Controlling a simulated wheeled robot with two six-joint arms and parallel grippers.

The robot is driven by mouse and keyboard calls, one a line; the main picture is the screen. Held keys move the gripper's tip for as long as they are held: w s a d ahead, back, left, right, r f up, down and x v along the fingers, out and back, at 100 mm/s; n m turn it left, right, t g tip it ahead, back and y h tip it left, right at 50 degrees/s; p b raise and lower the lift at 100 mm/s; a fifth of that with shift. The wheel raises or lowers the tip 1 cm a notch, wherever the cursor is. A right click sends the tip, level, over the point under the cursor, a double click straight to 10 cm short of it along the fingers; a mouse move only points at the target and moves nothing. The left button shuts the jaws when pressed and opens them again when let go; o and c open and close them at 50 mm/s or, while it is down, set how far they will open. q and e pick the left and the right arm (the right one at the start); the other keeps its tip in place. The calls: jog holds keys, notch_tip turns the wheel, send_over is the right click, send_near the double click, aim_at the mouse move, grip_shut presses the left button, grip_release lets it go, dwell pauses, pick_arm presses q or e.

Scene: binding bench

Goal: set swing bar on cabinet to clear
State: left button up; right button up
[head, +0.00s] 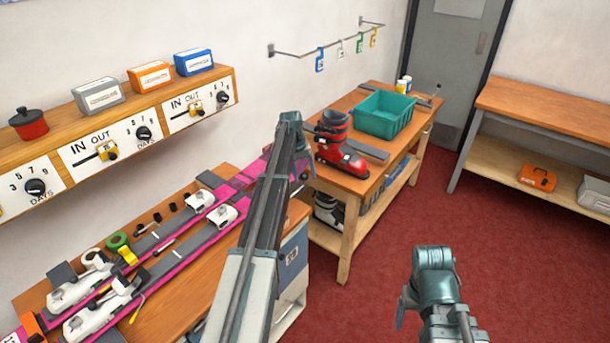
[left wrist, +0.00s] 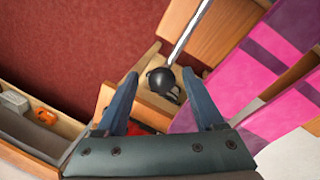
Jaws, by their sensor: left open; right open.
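A swing bar (left wrist: 190,32), a pale metal rod with a black ball knob (left wrist: 160,80), shows in the left wrist view. It comes down from the top edge, and its knob is between the fingers of my left gripper (left wrist: 160,73). That gripper is open; I cannot tell whether a finger touches the knob. In the head view, a grey cabinet (head: 292,262) with a label stands at the bench's right end, partly behind my left arm. My right gripper (head: 402,308) is low at the right, only partly visible.
Skis with bindings (head: 160,255) lie on the left bench. A second bench (head: 385,160) holds a red boot (head: 335,145) and a teal crate (head: 388,115). A shelf (head: 215,85) with dials is on the wall. Red floor (head: 510,260) is clear at right.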

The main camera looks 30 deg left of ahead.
pick_arm(q)
notch_tip(320, 180, up, 12)
jog(key=a+p, duration=0.2)
jog(key=p, duration=0.9)
jog(key=shift+s+r+p, duration=0.15)
jog(key=shift+s+p, duration=0.2)
jog(key=shift+s, duration=0.1)
pick_arm(e)
notch_tip(320, 180, up, 12)
jog(key=shift+r, duration=0.2)
pick_arm(q)
jog(key=shift+a, duration=0.1)
